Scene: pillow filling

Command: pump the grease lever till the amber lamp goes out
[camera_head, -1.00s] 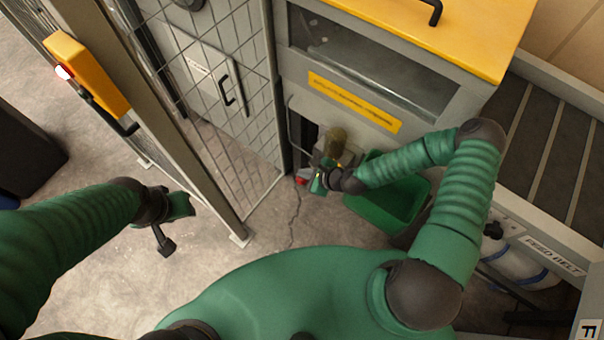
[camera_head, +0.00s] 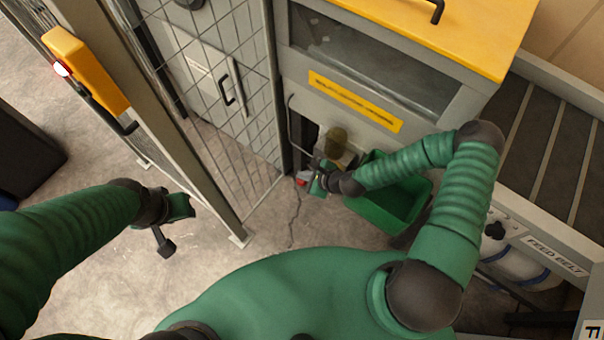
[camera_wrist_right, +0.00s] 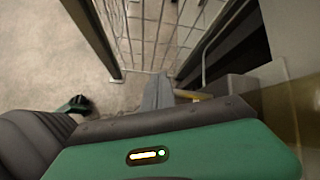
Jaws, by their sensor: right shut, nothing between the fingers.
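The grease unit (camera_head: 337,141), with a brownish see-through pot, sits in a recess low on the grey machine. A small red part (camera_head: 301,182), perhaps the lever's end, shows at my right gripper (camera_head: 313,181). My right gripper is shut with nothing held, low in front of the unit. In the right wrist view its grey finger (camera_wrist_right: 159,92) points toward the mesh fence, with a yellow part (camera_wrist_right: 205,98) beside it. Most of the lever is hidden, and I cannot make out the amber lamp. My left gripper (camera_head: 172,232) hangs over bare floor; its jaw state is unclear.
A green bin (camera_head: 388,214) stands just right of and under my right forearm. A mesh fence (camera_head: 230,120) closes the left side, with a yellow box (camera_head: 88,72) bearing a red-lit button on its post. The feed belt (camera_head: 545,140) is at right.

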